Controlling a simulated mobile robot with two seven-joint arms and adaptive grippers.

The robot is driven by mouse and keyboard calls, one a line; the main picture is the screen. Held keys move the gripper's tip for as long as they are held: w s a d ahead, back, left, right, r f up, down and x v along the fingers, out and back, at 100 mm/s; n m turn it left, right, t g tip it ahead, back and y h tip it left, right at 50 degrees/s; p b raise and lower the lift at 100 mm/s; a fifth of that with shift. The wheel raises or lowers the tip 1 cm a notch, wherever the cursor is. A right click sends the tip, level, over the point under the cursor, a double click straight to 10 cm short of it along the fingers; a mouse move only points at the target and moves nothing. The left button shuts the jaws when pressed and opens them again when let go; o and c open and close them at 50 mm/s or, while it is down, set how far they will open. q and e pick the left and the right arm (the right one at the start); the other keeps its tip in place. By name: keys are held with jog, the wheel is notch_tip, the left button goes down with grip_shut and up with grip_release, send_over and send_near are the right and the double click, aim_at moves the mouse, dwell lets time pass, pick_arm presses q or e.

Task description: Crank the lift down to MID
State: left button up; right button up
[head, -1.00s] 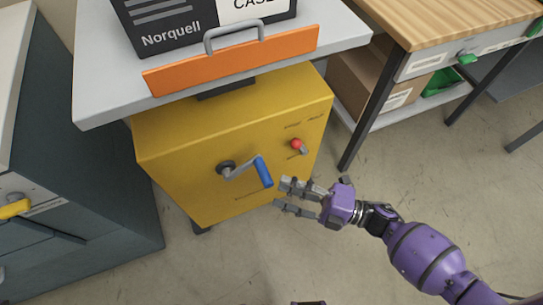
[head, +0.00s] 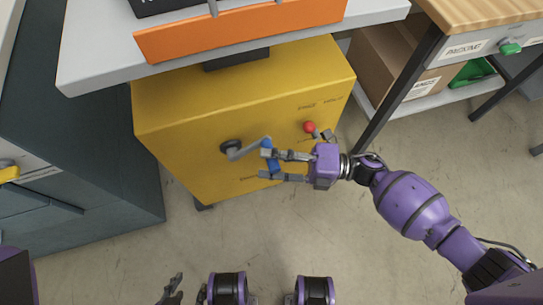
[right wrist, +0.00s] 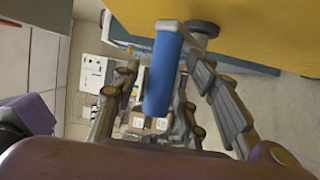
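The yellow lift cabinet (head: 195,155) has a grey crank (head: 232,147) on its front. The crank's arm points right and ends in a blue handle (head: 274,167). My right gripper (head: 264,165) reaches in from the right, its fingers above and below part of the handle. In the right wrist view the blue handle (right wrist: 162,75) stands between the two spread fingers, with gaps visible on both sides. My left gripper (head: 172,291) shows only partly at the bottom edge, away from the lift; its opening is unclear. No MID mark is readable.
A red-knobbed lever (head: 310,127) sits on the cabinet, close above my right gripper. The grey lift top (head: 100,60) overhangs, carrying an orange panel (head: 240,30) and a dark case. A dark cabinet (head: 80,150) stands left, a workbench (head: 485,20) right. Floor in front is clear.

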jog(key=shift+c, duration=0.5)
grip_shut()
jog(key=shift+w+r, duration=0.1)
